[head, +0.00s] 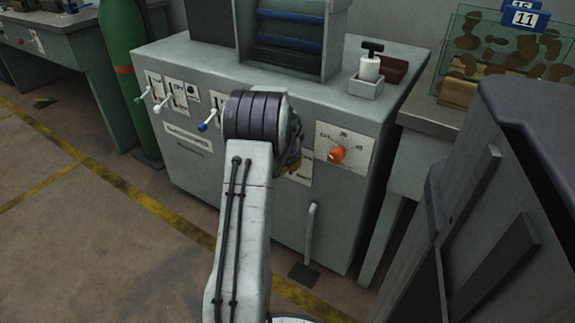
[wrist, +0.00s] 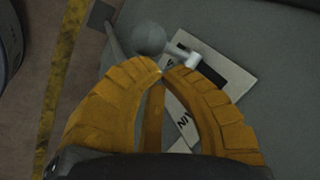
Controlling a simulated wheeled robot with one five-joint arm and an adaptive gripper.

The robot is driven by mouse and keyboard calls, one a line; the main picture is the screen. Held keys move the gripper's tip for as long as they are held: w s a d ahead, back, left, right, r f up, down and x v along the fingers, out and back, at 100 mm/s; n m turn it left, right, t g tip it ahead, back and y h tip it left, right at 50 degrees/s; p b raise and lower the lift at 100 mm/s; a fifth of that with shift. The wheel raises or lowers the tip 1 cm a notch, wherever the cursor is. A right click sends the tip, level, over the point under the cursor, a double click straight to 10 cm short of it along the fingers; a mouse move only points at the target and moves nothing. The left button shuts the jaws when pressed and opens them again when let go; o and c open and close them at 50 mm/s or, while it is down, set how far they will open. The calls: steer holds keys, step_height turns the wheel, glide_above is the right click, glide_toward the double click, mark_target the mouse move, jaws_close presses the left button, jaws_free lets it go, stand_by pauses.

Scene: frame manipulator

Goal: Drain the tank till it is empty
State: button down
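In the wrist view, a lever with a grey ball knob (wrist: 148,38) and a white hub (wrist: 193,60) is mounted on a pale label plate (wrist: 226,72). The label shows partly, with letters like "AIN"; the rest is hidden by my fingers. My gripper (wrist: 161,73) has yellow fingers whose tips meet just below the ball in the picture, with nothing seen between them. I cannot tell whether they touch the lever. In the head view, my arm hides this lever and most of the gripper. No tank can be surely identified as the one to drain.
The grey cabinet (head: 250,225) carries levers with a green knob (head: 138,99), a white knob (head: 157,108) and a blue knob (head: 202,127). An orange dial (head: 336,155) is on its right. A glass tank (head: 500,50) stands far right. A green cylinder (head: 125,70) stands left.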

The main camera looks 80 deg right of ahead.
steer(key=shift+w+a+f+b, duration=0.1)
steer(key=shift+a+f+b, duration=0.2)
steer(key=shift+f, duration=0.5)
steer(key=shift+w+a+f+b, duration=0.1)
steer(key=shift+a+f+b, duration=0.2)
steer(key=shift+f, duration=0.55)
steer(key=shift+r, duration=0.25)
steer(key=shift+r+p, duration=0.6)
steer(key=shift+p, duration=0.05)
steer(key=shift+r, duration=0.15)
